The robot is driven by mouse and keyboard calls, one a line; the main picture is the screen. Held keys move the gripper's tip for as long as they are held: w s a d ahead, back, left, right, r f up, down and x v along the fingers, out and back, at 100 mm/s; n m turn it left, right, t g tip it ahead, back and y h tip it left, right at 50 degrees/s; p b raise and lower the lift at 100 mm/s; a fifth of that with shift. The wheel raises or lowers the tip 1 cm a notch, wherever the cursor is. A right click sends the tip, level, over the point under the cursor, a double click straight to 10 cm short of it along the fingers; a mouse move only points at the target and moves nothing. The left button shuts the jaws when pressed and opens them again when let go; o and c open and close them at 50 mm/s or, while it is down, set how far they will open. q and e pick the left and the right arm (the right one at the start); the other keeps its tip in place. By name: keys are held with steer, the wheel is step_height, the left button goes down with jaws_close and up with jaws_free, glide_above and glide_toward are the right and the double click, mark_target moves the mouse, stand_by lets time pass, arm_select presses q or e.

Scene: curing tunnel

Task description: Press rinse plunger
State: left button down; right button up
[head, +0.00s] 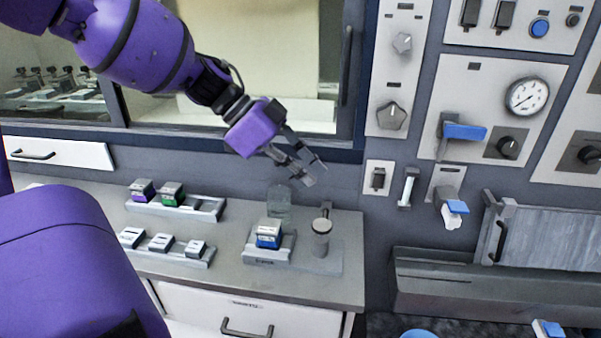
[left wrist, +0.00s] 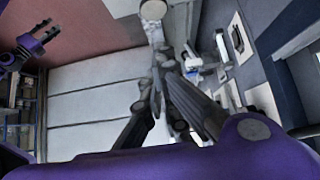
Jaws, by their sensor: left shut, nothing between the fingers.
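The plunger (head: 321,238) appears to be the upright grey cylinder with a pale round cap at the right end of the counter. A pale round cap also shows at the top of the left wrist view (left wrist: 153,9). My left gripper (head: 309,174) is shut and empty, above and slightly left of the plunger in the head view, apart from it. Its fingers (left wrist: 165,80) meet in the left wrist view. A small purple and dark part, seemingly my right gripper (left wrist: 28,47), shows at the left wrist view's upper left; its jaws are unclear.
A grey holder with a blue-labelled block (head: 269,234) and a clear jar (head: 279,202) stand left of the plunger. Racks with small blocks (head: 172,194) lie further left. The wall right of the counter carries knobs, a gauge (head: 527,96) and a blue-handled lever (head: 464,131).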

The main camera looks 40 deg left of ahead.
arm_select(q)
steer(key=b, duration=0.2)
glide_above(322, 226)
step_height(322, 226, down, 5)
step_height(322, 226, down, 3)
steer(key=shift+r, duration=0.1)
steer(key=shift+f, duration=0.25)
arm_select(e)
steer(key=f, duration=0.1)
steer(key=s+f, duration=0.1)
steer(key=f, duration=0.1)
arm_select(q)
steer(key=shift+f, duration=0.1)
